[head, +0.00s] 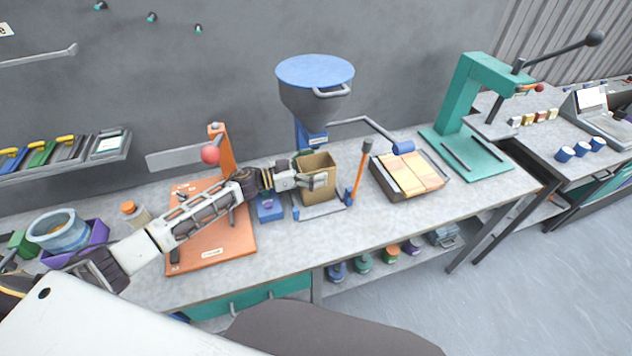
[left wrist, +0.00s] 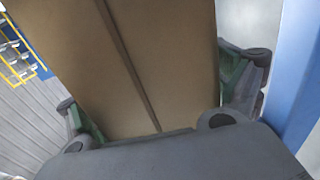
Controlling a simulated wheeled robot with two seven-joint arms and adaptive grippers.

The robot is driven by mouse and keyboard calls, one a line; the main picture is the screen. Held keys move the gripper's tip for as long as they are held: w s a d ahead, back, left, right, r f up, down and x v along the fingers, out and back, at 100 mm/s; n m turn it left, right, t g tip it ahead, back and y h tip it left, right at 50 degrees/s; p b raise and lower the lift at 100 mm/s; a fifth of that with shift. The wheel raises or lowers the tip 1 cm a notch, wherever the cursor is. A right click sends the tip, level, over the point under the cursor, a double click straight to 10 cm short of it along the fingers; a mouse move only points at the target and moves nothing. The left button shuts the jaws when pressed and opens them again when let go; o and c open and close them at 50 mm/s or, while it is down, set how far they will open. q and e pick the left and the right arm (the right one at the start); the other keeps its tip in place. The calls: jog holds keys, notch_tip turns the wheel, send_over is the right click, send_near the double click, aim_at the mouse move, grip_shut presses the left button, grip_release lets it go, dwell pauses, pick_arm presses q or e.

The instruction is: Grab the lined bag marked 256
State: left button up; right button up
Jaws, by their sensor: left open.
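A tan, open-topped bag (head: 319,183) stands upright under the blue-lidded funnel on the workbench. No number is readable on it. My left gripper (head: 318,181) reaches in from the left at the bag's near side. In the left wrist view the bag (left wrist: 140,60) fills the middle, with a vertical seam down it. The fingers of my left gripper (left wrist: 165,100) stand open, one on each side of the bag. Whether they touch it I cannot tell. My right gripper is not in view.
A grey funnel (head: 314,98) hangs above the bag. An orange upright handle (head: 360,175) stands close on its right, and a tray of tan packets (head: 408,175) lies beyond. An orange board (head: 215,245) is to the left. A green press (head: 468,100) stands at the right.

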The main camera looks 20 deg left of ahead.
pick_arm(q)
jog(key=c, duration=1.8)
jog(key=shift+o, duration=0.2)
jog(key=shift+r, duration=0.2)
jog(key=shift+c, duration=0.2)
